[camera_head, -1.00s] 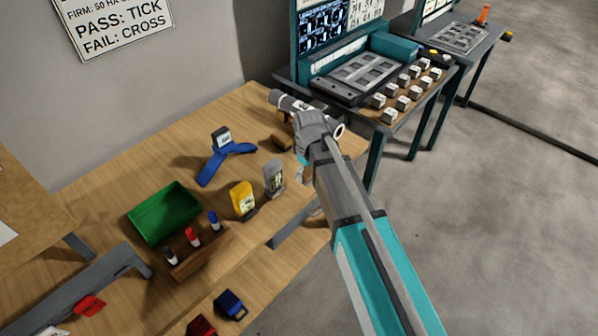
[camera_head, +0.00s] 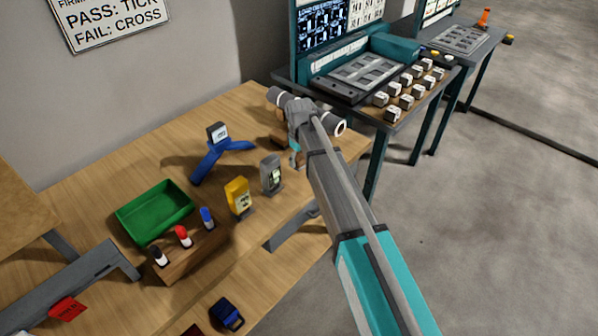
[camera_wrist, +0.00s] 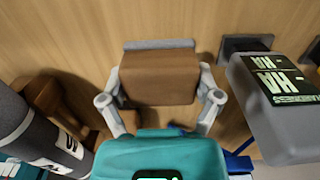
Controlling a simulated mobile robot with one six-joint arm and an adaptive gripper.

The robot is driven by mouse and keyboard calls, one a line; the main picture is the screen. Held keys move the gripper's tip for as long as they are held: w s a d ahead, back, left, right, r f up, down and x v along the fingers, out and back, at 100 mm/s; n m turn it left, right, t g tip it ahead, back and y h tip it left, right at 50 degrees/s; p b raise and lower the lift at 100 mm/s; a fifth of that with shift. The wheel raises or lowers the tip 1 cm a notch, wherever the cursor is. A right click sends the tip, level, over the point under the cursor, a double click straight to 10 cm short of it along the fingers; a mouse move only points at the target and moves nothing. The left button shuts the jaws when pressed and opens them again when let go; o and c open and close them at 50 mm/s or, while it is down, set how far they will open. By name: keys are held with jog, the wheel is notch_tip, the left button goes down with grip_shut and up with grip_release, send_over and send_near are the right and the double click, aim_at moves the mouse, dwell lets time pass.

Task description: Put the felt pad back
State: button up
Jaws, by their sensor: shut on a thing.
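The felt pad (camera_wrist: 160,78), a brown block with a grey strip along its far edge, sits between the two fingers of my gripper (camera_wrist: 162,92) in the wrist view. The fingers are shut on its left and right sides. It is over the wooden tabletop; whether it touches the wood I cannot tell. In the head view my gripper (camera_head: 297,155) is low over the right end of the bench, mostly hidden by my own arm. A brown piece (camera_head: 280,140) shows just left of it there, but I cannot tell whether it is the pad.
A grey handheld device (camera_head: 271,175) stands close to my gripper, with a yellow one (camera_head: 238,196) beside it. A blue stand (camera_head: 218,155), green tray (camera_head: 155,212) and marker block (camera_head: 185,252) are further left. A brown handled object (camera_wrist: 55,105) is left in the wrist view.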

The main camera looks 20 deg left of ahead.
aim_at(299, 160)
jog(key=shift+w+a+f, duration=0.2)
jog(key=shift+w+f, duration=0.15)
jog(key=shift+f, duration=0.1)
jog(key=shift+w+a+f+b, duration=0.2)
jog(key=shift+w+f+b, duration=0.2)
jog(key=shift+f+b, duration=1.6)
jog(key=shift+b, duration=0.2)
jog(key=shift+f, duration=0.1)
jog(key=o, duration=0.7)
jog(key=shift+o, duration=0.2)
jog(key=shift+r, duration=0.2)
notch_tip(299, 160, up, 12)
jog(key=p, duration=1.2)
jog(key=shift+s, duration=0.1)
